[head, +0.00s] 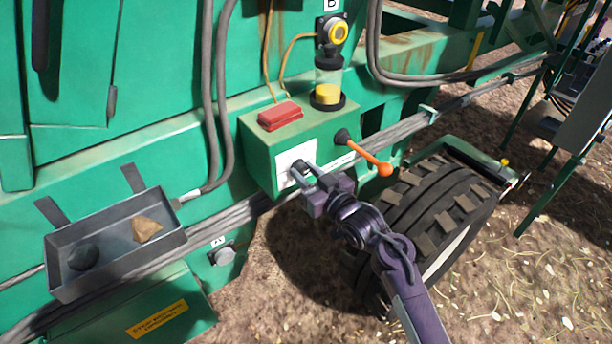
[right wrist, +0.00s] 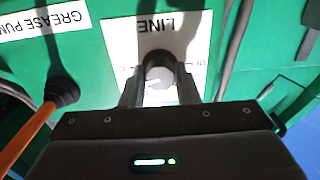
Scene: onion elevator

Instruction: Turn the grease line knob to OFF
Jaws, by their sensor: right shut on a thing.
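The grease line knob (right wrist: 158,66) is a dark round knob with a pale face, on a white plate marked LINE (right wrist: 172,28), upside down in the right wrist view. My right gripper (right wrist: 160,90) is shut on the knob, one finger on each side. In the head view the right gripper (head: 302,174) reaches the white plate (head: 290,156) on the front of the green pump box (head: 257,150); the knob is mostly hidden there. The ON and OFF marks and the knob's pointer cannot be read clearly. My left gripper is not in view.
An orange-handled lever (head: 363,153) sticks out right of the plate. A red block (head: 281,116) and a clear reservoir with yellow grease (head: 328,85) stand on the box. A grey tray (head: 118,272) is at left, a large tyre (head: 440,205) at right.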

